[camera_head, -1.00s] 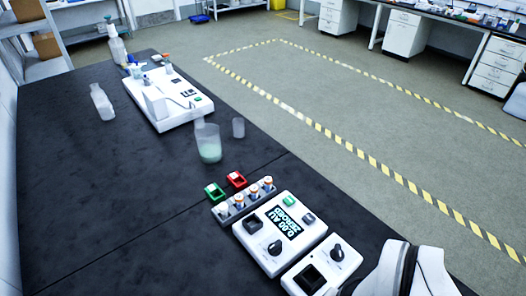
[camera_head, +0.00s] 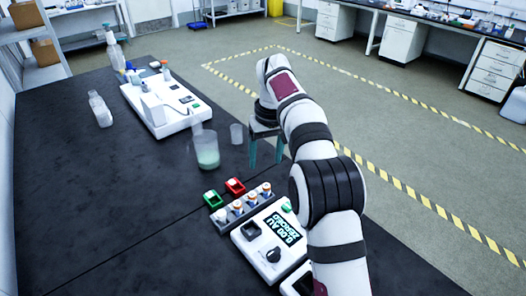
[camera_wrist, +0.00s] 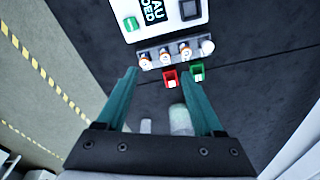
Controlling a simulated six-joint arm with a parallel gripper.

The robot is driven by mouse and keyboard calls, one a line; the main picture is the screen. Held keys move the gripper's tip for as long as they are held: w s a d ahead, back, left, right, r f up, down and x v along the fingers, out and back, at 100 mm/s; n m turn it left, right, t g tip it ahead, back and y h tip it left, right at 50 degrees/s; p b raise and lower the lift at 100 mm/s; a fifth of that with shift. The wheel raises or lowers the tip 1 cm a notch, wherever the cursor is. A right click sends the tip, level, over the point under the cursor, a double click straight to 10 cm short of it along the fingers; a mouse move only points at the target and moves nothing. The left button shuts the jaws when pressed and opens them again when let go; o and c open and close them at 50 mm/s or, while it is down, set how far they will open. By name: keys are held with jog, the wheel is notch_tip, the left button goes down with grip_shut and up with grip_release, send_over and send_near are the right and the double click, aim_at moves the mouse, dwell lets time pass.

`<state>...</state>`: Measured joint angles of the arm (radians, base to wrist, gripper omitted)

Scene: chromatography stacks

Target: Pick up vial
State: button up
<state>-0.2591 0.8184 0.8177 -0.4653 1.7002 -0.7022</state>
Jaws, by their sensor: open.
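Several small vials with orange-and-white bands or pale tops stand upright in a grey rack (camera_head: 228,222) beside the white meter; one vial (camera_head: 266,188) is at its right end. In the wrist view the vials (camera_wrist: 165,59) and rack (camera_wrist: 152,49) show beyond my fingertips, with a paler-topped vial (camera_wrist: 207,47) at the right end. My gripper (camera_head: 266,160) has teal fingers pointing down near the table's right edge, behind the rack in the head view. In the wrist view my gripper (camera_wrist: 158,77) is open with nothing between its fingertips.
A red holder (camera_head: 236,186) and a green holder (camera_head: 212,198) sit beside the rack. A beaker with pale green liquid (camera_head: 207,158) and a small clear cup (camera_head: 237,133) stand near my gripper. The white meter (camera_head: 267,262) displays 0.00 AU.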

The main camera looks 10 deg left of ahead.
jog(key=n, duration=0.2)
send_over(253, 195)
notch_tip(253, 195, down, 6)
jog(key=r, duration=0.1)
notch_tip(253, 195, down, 15)
jog(key=shift+w+a+f, duration=0.1)
jog(key=shift+f, duration=0.05)
grip_shut()
